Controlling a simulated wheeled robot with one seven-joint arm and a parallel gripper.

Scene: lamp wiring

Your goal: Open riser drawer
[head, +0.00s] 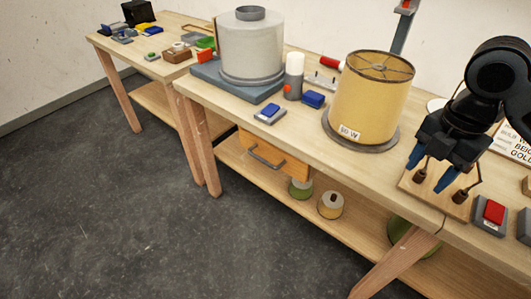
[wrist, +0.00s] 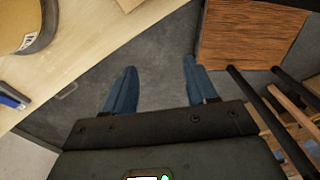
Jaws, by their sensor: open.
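An orange-brown wooden drawer (head: 272,158) hangs under the front of the middle bench in the head view. Its front carries a grey bar handle (head: 266,157), and it looks shut. My gripper (head: 432,172) is at the right of the head view, well away from the drawer, over the bench's right part. Its two blue fingers are apart with nothing between them. In the wrist view my gripper (wrist: 158,82) points over dark floor beside the bench edge. A small grey bar, perhaps the handle (wrist: 68,90), shows at the left there.
A yellow lampshade (head: 370,95) and a large grey drum (head: 250,45) stand on the bench. A wooden board (head: 433,194) with dark posts lies below my gripper. A red switch (head: 493,212) sits right of it. The floor before the drawer is clear.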

